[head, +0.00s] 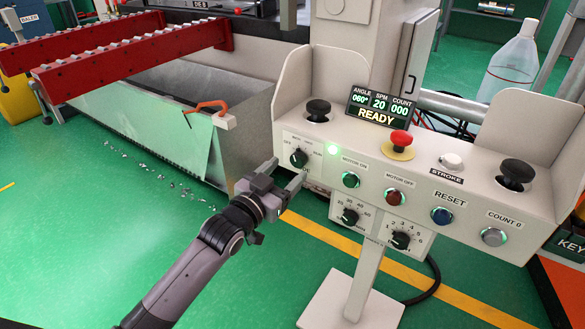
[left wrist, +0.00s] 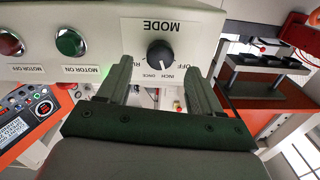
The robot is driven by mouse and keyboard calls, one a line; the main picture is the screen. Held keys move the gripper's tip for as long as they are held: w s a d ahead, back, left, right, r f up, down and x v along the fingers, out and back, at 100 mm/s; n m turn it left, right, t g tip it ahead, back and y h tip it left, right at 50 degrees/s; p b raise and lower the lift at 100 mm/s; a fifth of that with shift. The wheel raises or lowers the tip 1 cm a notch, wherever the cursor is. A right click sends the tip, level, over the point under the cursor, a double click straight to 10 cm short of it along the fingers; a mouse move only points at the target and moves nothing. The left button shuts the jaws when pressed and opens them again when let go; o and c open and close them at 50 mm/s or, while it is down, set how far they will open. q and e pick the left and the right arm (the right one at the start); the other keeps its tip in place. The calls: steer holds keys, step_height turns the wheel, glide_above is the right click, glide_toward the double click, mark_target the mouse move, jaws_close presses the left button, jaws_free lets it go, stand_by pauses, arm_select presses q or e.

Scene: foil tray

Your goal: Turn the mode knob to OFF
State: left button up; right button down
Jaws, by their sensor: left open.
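The mode knob (head: 299,158) is a round black knob on the left of the grey control panel (head: 440,178). OFF, INCH, ONCE and RUN labels arc above it. In the left wrist view the knob (left wrist: 160,54) appears upside down, below the word MODE. I cannot read clearly which label its pointer faces. My left gripper (head: 285,173) is open in front of the panel, just below the knob in the head view. In the left wrist view the left gripper (left wrist: 159,68) has one finger on each side of the knob, and no contact shows. My right gripper is out of view.
Close by are the green MOTOR ON button (head: 351,180), the MOTOR OFF button (head: 394,196) and a black palm button (head: 318,110). The red emergency stop (head: 401,139) is further right. The display (head: 381,107) reads READY. Two small dials (head: 349,216) hang below the panel.

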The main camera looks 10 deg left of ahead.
mark_target(296, 162)
arm_select(q)
steer(key=shift+x, duration=1.85)
steer(key=c, duration=1.1)
steer(key=shift+o, duration=0.2)
